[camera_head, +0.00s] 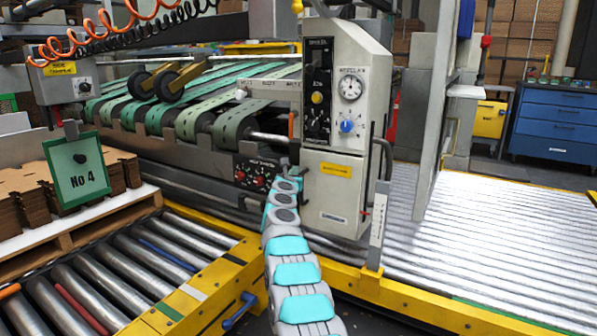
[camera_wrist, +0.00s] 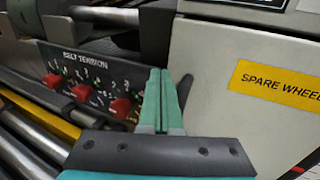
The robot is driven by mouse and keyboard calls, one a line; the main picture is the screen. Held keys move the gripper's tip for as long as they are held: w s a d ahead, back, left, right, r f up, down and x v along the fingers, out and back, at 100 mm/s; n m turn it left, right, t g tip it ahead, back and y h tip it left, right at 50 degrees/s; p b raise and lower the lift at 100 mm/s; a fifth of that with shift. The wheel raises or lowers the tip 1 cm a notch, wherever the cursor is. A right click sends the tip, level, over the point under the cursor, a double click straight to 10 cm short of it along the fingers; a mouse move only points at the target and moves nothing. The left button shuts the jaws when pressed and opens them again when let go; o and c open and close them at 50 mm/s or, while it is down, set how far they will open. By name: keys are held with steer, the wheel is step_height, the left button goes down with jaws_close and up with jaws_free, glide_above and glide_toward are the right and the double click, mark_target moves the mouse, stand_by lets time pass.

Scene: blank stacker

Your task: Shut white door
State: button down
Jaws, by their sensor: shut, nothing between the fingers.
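The white door (camera_head: 336,200) is the lower panel of the control cabinet, with a yellow label on it. In the wrist view, the white door (camera_wrist: 245,115) fills the right side, and its label reads "SPARE WHEE", cut off by the frame edge. I cannot tell whether it stands ajar or flush. My gripper (camera_head: 293,170) is just left of the door's left edge. In the wrist view, the green fingers of my gripper (camera_wrist: 161,78) are pressed together and empty. They point past the door's left edge; I cannot tell whether they touch it.
A black belt tension panel (camera_wrist: 88,80) with red knobs is left of my fingers. The cabinet (camera_head: 345,80) has dials above the door. Yellow rails (camera_head: 395,295) cross the floor in front. A roller conveyor (camera_head: 130,260) lies left and a metal bed (camera_head: 500,230) right.

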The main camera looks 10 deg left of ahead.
steer(key=shift+w+r+p, duration=0.1)
steer(key=shift+w+p, duration=0.3)
steer(key=shift+w, duration=0.2)
